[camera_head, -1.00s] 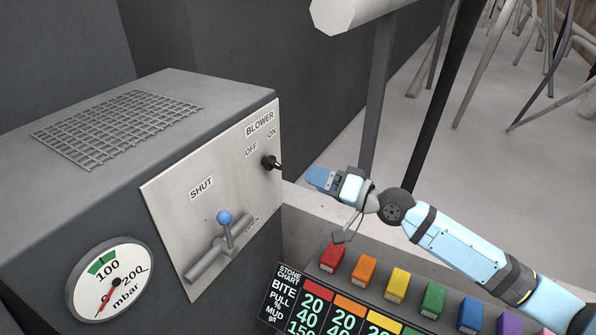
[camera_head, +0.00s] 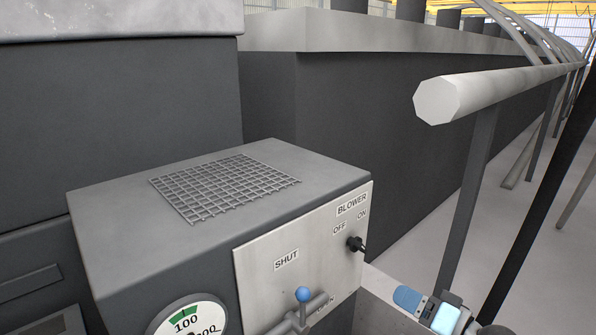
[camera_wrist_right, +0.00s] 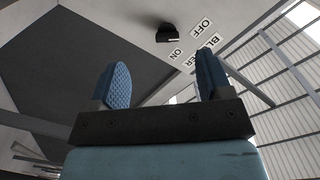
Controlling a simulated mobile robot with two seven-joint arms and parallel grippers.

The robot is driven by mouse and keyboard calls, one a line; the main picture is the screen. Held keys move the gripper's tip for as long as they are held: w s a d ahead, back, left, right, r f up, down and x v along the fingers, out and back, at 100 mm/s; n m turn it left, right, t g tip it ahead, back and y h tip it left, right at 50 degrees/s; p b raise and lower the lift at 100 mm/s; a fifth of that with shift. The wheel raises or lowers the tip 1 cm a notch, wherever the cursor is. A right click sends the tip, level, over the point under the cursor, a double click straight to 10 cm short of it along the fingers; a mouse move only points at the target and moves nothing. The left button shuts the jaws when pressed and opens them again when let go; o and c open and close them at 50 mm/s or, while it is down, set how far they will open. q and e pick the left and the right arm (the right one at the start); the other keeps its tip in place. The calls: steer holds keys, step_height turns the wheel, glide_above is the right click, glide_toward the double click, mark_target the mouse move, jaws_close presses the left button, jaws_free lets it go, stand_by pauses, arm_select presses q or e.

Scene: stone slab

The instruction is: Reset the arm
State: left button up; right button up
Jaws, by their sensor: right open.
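My right gripper (camera_head: 428,305) shows at the bottom right of the head view, to the right of the machine's front panel and apart from it. In the right wrist view my right gripper (camera_wrist_right: 160,85) has its two blue fingers wide apart with nothing between them. The black blower switch (camera_head: 356,244) on the panel is beyond the fingers and also shows in the wrist view (camera_wrist_right: 170,33). My left gripper is in neither view.
The grey blower box (camera_head: 130,215) has a wire grille (camera_head: 225,185) on top. Its front panel (camera_head: 290,275) carries a blue-knobbed lever (camera_head: 303,295) near the SHUT label. A gauge (camera_head: 188,318) is partly cut off below. A pale pipe rail (camera_head: 500,88) runs at the upper right.

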steer(key=s+a+f+n+g+h, duration=0.1)
steer(key=s+a+f+n+h, duration=0.2)
steer(key=s+f, duration=0.6)
steer(key=s+a+f+n+g+h, duration=0.1)
steer(key=s+a+f+h, duration=0.2)
steer(key=s+a+f, duration=0.6)
arm_select(q)
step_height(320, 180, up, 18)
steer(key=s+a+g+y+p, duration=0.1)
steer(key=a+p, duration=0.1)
steer(key=p, duration=2.8)
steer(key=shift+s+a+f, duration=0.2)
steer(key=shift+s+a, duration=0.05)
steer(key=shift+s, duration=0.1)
arm_select(e)
steer(key=s+d+r, duration=0.2)
steer(key=d+r, duration=0.1)
steer(key=r, duration=0.6)
steer(key=s+d+r+h, duration=0.1)
steer(key=d+r, duration=0.1)
steer(key=r, duration=0.8)
steer(key=shift+s+d+r+g+h, duration=0.3)
steer(key=shift+s+d+g, duration=0.1)
